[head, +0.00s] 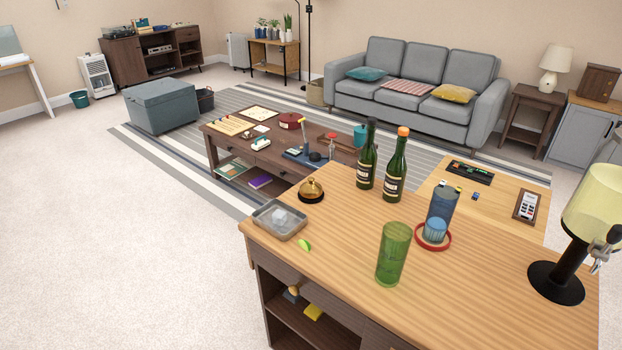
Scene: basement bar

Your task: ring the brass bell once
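The brass bell (311,187) stands on a dark round base on the wooden bar top (330,270), near its back left edge. It is a small golden dome with a knob on top. It is upright, and nothing touches it. Neither of my grippers is in the head view.
A tray with ice (279,219) and a lime wedge (305,245) lie just in front of the bell. Two green bottles (396,170) stand to its right.

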